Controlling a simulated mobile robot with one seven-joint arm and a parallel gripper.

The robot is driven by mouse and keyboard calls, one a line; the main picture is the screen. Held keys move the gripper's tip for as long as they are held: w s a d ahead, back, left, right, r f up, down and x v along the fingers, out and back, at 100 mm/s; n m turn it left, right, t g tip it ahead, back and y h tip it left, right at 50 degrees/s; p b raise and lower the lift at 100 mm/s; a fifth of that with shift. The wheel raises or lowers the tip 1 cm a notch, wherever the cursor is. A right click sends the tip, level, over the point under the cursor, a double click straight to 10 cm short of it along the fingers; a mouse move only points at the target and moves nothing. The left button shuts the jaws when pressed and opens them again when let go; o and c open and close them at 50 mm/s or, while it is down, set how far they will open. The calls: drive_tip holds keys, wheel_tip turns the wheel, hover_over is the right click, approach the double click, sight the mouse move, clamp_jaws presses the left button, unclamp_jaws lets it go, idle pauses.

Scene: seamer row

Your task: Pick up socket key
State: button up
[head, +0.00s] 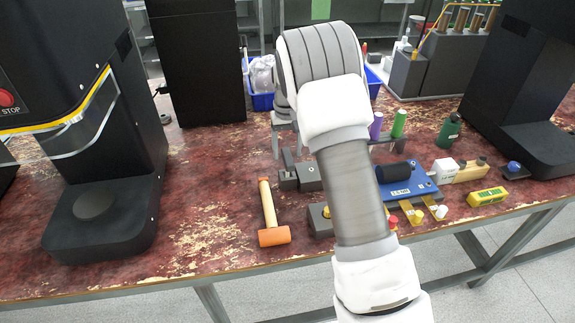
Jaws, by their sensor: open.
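My gripper (286,150) shows only partly in the head view, left of and behind my arm. It points down over the middle of the table, with its fingers apart and nothing seen between them. A small dark upright piece (287,160) stands just below it, by a grey block (308,178). I cannot tell whether this piece is the socket key, and no other thing is clearly one. My arm hides part of the table behind it.
An orange mallet (273,236) lies at the front of the worn red table (200,225). Right of my arm are a blue board (420,183), a yellow device (487,196) and a green bottle (449,131). Black machines stand at left (110,205) and right (515,100). The left-middle tabletop is clear.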

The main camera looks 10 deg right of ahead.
drive_tip(key=shift+w+f+b, duration=0.1)
drive_tip(key=shift+f+b, duration=0.45)
drive_tip(key=shift+f, duration=2.45)
clamp_jaws()
